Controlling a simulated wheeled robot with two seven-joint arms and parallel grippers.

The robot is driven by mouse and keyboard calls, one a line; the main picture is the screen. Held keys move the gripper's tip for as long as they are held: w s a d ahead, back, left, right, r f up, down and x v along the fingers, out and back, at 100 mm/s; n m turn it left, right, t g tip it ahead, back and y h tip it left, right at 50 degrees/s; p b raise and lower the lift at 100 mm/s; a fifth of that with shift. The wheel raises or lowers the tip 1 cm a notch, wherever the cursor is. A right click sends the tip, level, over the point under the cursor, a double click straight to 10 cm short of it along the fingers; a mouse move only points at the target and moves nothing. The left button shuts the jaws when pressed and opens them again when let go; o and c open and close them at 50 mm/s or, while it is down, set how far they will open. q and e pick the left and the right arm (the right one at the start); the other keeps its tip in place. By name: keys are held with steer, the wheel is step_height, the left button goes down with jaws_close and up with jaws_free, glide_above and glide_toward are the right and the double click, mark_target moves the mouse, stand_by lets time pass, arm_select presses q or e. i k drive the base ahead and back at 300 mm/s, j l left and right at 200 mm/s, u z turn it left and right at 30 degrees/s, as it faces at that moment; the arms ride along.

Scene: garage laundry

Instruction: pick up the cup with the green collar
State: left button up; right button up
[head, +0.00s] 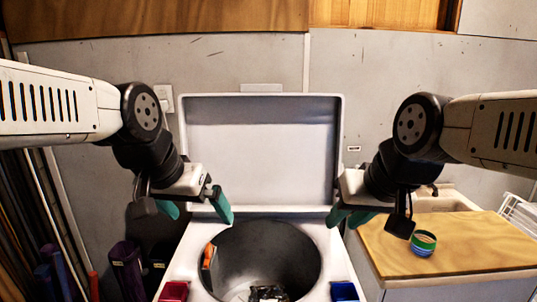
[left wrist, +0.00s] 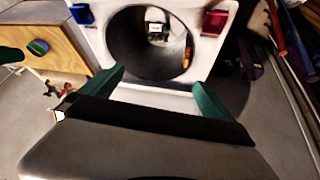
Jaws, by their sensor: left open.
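The cup with the green collar (head: 423,239) stands upright on the wooden counter at the right of the head view. It has a blue lower part and a tan top. My left gripper (head: 196,208) is open and empty, up at the left of the washer opening and far from the cup. Its parted teal fingers also show in the left wrist view (left wrist: 157,95). My right gripper (head: 348,217) hangs left of the cup, clear of it; its jaw gap is unclear from this angle.
A top-loading washer (head: 205,232) with raised lid (head: 262,150) stands between my arms. An orange item (head: 209,256) is inside its drum. Red (head: 173,291) and blue (head: 344,291) containers sit at its front corners. A sink is behind the counter (head: 470,245); the counter around the cup is mostly clear.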

mark_target(423, 243)
steer(key=z, duration=1.4)
steer(key=i+l+u, duration=0.1)
steer(key=l+u, duration=0.25)
steer(key=i+l+u, duration=0.1)
steer(key=l+u, duration=0.6)
steer(key=l, duration=0.05)
